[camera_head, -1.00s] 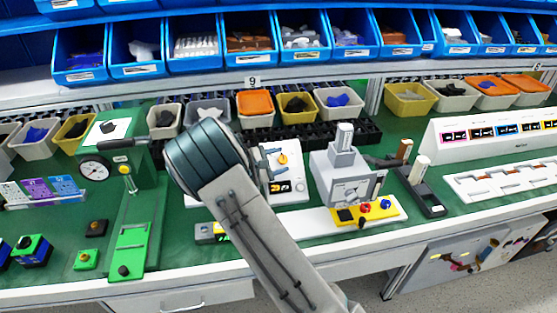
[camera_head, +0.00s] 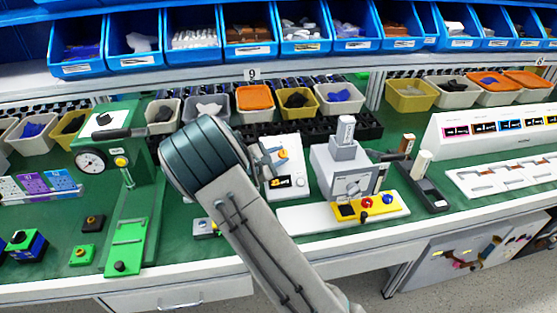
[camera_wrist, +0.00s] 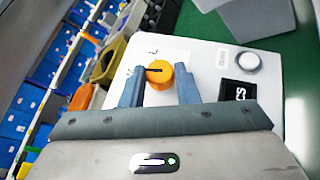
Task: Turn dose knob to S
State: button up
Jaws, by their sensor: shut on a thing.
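The dose knob (camera_wrist: 158,76) is a round orange-yellow knob with a dark pointer line, on a white panel (camera_wrist: 203,60). In the wrist view the pointer lies toward the left. A letter L shows faintly above the knob; I cannot make out an S. My gripper (camera_wrist: 160,88) has its two blue fingers on either side of the knob, shut on it. In the head view the knob (camera_head: 283,154) is a small orange spot on the white panel (camera_head: 291,168), and my gripper (camera_head: 270,160) is beside it, partly hidden by my wrist.
A round button (camera_wrist: 248,63) and a black display (camera_wrist: 238,92) sit right of the knob. A grey machine (camera_head: 346,170) stands right of the panel. A green press (camera_head: 128,200) stands left. Bins (camera_head: 254,100) line the back.

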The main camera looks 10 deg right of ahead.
jog(key=n+t+b, duration=0.1)
jog(key=b, duration=0.1)
jog(key=f+n+t+b, duration=0.1)
jog(key=b, duration=0.1)
jog(key=shift+s+d+f+n+t+y+b, duration=0.1)
jog(key=shift+s+f+n+t+y+b, duration=0.1)
jog(key=shift+n+t+y+b, duration=0.15)
jog(key=n+t+b, duration=0.1)
jog(key=n+t+y+b, duration=0.1)
jog(key=b, duration=0.1)
jog(key=n+t+b, duration=0.1)
jog(key=shift+s+d+y, duration=0.15)
jog(key=shift+d+y, duration=0.1)
jog(key=n+t+y+b, duration=0.2)
jog(key=n+b, duration=0.1)
jog(key=n+t+y+b, duration=0.1)
jog(key=n, duration=0.1)
jog(key=shift+s+d+r+y+b, duration=0.1)
jog(key=shift+d+r+y+b, duration=0.05)
jog(key=shift+d+y+b, duration=0.2)
jog(key=shift+r+n+t+y+b, duration=0.15)
jog(key=shift+n+t+y+b, duration=0.6)
jog(key=shift+n, duration=0.6)
jog(key=shift+y, duration=0.3)
jog(key=o, duration=1)
jog(key=shift+r, duration=0.1)
